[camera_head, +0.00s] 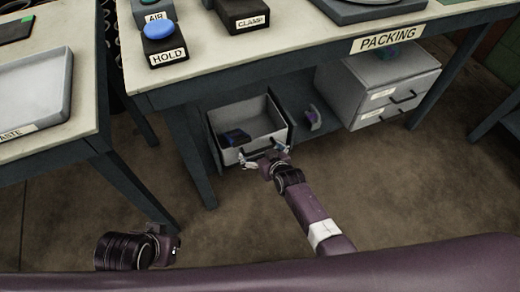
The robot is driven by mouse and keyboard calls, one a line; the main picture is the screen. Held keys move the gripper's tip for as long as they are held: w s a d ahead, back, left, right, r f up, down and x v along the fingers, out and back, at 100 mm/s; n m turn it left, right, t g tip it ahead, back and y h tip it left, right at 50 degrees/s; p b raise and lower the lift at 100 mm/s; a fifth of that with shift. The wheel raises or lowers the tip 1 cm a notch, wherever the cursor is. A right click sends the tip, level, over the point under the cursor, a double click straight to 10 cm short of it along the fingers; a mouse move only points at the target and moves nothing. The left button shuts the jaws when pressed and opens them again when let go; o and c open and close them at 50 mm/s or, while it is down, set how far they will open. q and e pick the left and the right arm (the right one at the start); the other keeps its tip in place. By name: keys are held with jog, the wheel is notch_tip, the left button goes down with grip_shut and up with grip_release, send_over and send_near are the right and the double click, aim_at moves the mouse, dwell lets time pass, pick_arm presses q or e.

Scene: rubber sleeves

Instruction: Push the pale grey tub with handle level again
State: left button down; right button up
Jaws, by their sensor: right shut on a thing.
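The pale grey tub (263,104) stands on the shelf under the packing table, open at the top, with a dark blue item (236,137) inside. Its front, with a dark handle (277,142), juts out past the shelf's front edge. My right gripper (263,157) is at the tub's front, shut on the handle; the fingers partly cover it. My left gripper (168,243) is low at the left, apart from the tub, and its fingers are too unclear to judge.
A grey drawer unit (388,70) stands right of the tub, with a small purple-grey item (314,118) between them on the shelf (290,88). A table leg (190,150) is close on the tub's left. The floor (400,200) in front is clear.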

jog(key=shift+w+d+r, duration=0.2)
jog(key=shift+w+r, duration=0.2)
jog(key=shift+r, duration=0.05)
jog(key=o, duration=1.3)
jog(key=shift+s+f, duration=0.15)
jog(key=shift+s, duration=0.1)
jog(key=shift+s+d+r, duration=0.1)
jog(key=shift+s+r, duration=0.1)
jog(key=shift+s, duration=0.25)
jog(key=v, duration=1.1)
jog(key=shift+w, duration=0.1)
